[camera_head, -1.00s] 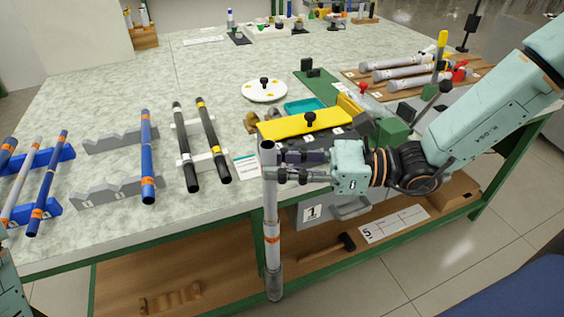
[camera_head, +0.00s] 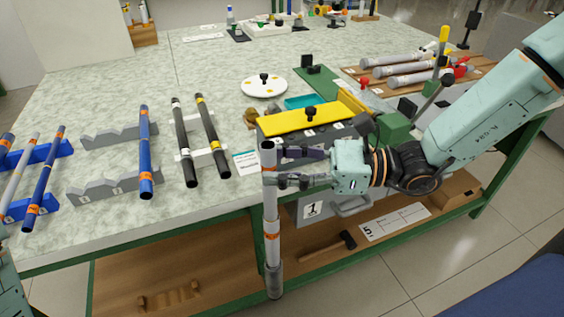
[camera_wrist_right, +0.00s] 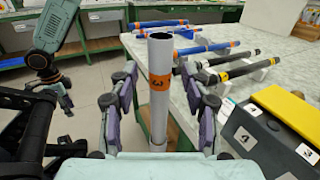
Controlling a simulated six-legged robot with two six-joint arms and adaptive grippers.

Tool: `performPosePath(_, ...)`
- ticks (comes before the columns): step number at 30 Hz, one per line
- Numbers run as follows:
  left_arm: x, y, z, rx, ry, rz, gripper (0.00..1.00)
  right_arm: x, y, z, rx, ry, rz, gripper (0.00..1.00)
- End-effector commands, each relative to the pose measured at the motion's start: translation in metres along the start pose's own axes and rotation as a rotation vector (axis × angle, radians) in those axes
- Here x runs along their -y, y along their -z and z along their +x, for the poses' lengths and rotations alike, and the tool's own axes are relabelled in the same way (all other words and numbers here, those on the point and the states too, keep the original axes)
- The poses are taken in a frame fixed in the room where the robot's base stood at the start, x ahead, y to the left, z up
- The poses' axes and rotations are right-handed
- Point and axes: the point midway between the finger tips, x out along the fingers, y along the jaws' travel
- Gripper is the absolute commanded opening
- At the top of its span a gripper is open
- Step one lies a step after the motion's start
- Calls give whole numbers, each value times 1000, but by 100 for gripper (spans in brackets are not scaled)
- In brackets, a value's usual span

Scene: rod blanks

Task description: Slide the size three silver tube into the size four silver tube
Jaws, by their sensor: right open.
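A silver tube (camera_head: 271,210) with orange bands stands upright in front of the table edge. Its band shows a 3 in the right wrist view (camera_wrist_right: 159,60). A wider grey section (camera_head: 274,280), perhaps the size four silver tube, surrounds its lower end; no number shows on it. I cannot see what supports it. My right gripper (camera_head: 277,167) is open around the upper part of the tube. In the right wrist view its fingers (camera_wrist_right: 160,105) stand apart on both sides, with gaps to the tube. My left gripper (camera_wrist_right: 65,100) hangs at the left there, small and dark, apart from the tube.
A grey case with a yellow top (camera_head: 305,121) stands on the table behind the right gripper. Blue tubes (camera_head: 145,150) and black tubes (camera_head: 212,135) lie on racks to the left. A hammer (camera_head: 328,246) lies on the lower shelf. Open floor lies in front.

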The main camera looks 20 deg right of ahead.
Motion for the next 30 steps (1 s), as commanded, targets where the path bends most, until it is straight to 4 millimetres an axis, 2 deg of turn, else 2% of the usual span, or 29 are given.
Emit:
performPosePath(11,0,0,0,0,0,0,40,0,-4,0,2,1,-1,50)
performPosePath(30,0,0,0,0,0,0,40,0,-84,-2,4,0,-3,50)
